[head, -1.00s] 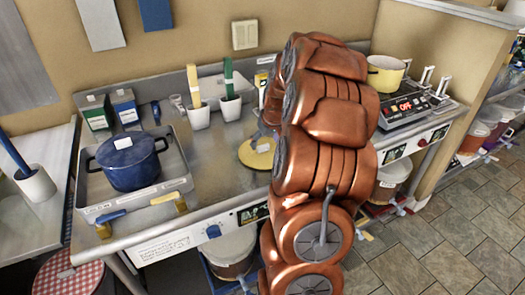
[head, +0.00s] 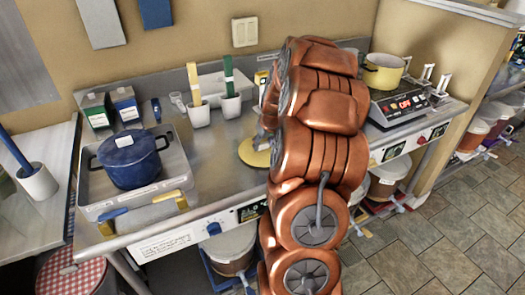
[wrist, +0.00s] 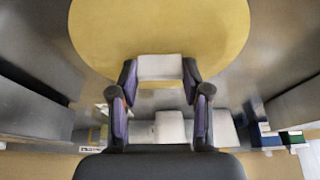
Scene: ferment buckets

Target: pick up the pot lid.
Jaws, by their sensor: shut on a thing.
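The pot lid (head: 250,153) is a flat yellow disc near the middle of the steel counter, partly hidden behind my arm in the head view. In the wrist view the lid (wrist: 160,25) fills the upper middle, with a pale block-shaped handle (wrist: 160,67) at its near edge. My gripper (wrist: 160,76) is shut on this handle, one finger on each side. In the head view my gripper is mostly hidden by my copper arm. I cannot tell whether the lid is clear of the counter. A yellow pot (head: 384,74) stands on the hot plate at right.
A blue pot (head: 130,162) sits in a metal tray (head: 180,165) at left. Two cartons (head: 126,105) stand at the back left. The hot plate (head: 402,105) is right of my arm.

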